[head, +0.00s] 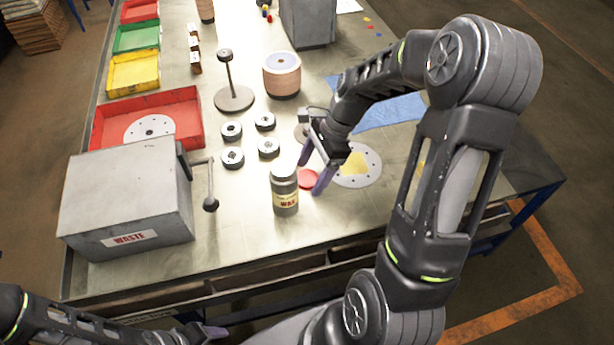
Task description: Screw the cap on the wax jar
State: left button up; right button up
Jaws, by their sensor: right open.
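The wax jar (285,197), a grey-beige cylinder with a yellow WAX label, stands upright near the front middle of the table. Its top looks pale grey; I cannot make out the mouth clearly. A flat red disc (308,179), which looks like the cap, lies on the table just right of the jar. My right gripper (315,168) is open, its purple fingers pointing down around the red disc's area, close to the jar. I cannot tell whether they touch the disc. My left gripper (208,333) is low at the bottom edge, mostly cut off, away from the jar.
A grey waste box (125,200) with a crank handle stands left. Several dark-rimmed discs (232,158) lie behind the jar. A large pale disc with a yellow patch (357,168) lies right. A post stand (233,98), pinkish drum (282,75) and red tray (185,105) stand farther back.

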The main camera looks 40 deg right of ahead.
dwell(0.4)
jog(key=c, duration=1.4)
